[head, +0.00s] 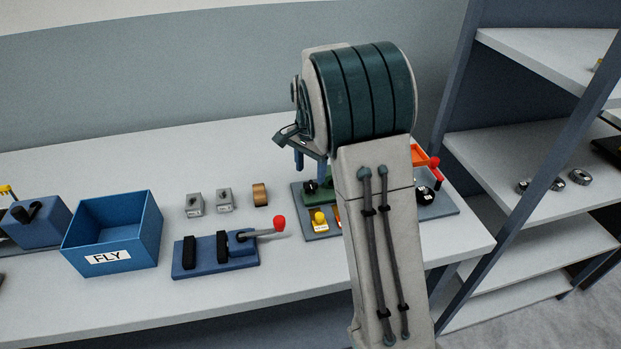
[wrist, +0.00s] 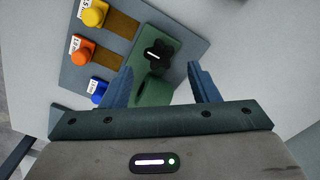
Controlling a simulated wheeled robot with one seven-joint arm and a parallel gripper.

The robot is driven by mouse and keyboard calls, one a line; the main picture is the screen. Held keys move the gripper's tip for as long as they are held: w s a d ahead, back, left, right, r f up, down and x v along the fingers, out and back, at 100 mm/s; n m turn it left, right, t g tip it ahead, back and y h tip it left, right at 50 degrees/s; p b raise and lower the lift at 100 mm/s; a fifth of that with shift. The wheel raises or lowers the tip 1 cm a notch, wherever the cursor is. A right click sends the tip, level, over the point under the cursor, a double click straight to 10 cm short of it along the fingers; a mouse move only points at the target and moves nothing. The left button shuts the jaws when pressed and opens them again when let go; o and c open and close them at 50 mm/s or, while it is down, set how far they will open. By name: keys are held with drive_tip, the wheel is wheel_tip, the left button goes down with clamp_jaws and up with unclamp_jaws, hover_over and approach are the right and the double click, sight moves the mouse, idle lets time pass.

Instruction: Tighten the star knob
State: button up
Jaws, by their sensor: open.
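The star knob (wrist: 158,53) is black with rounded lobes and a white line across its top. It sits on a green block on a grey board, and in the wrist view it lies just beyond my fingertips. In the head view the knob (head: 311,187) is a small dark shape left of my arm. My gripper (wrist: 157,78) is open, with its two blue fingers apart and nothing between the tips. In the head view my gripper (head: 309,160) is above the green block, partly hidden by my own wrist. I cannot tell the exact height gap.
The grey board (wrist: 190,22) also carries yellow (wrist: 95,13), orange (wrist: 82,50) and blue (wrist: 98,88) knobs. A red-handled blue clamp (head: 215,255) and a blue FLY bin (head: 112,235) stand left on the bench. A shelf rack (head: 520,150) is at right.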

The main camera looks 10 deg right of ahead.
sight(311, 186)
wheel_tip(311, 186, up, 10)
drive_tip(key=shift+f, duration=0.2)
drive_tip(key=s+f+n+t, duration=0.3)
drive_tip(key=s+n, duration=0.8)
drive_tip(key=s, duration=1.6)
drive_tip(key=shift+s, duration=0.4)
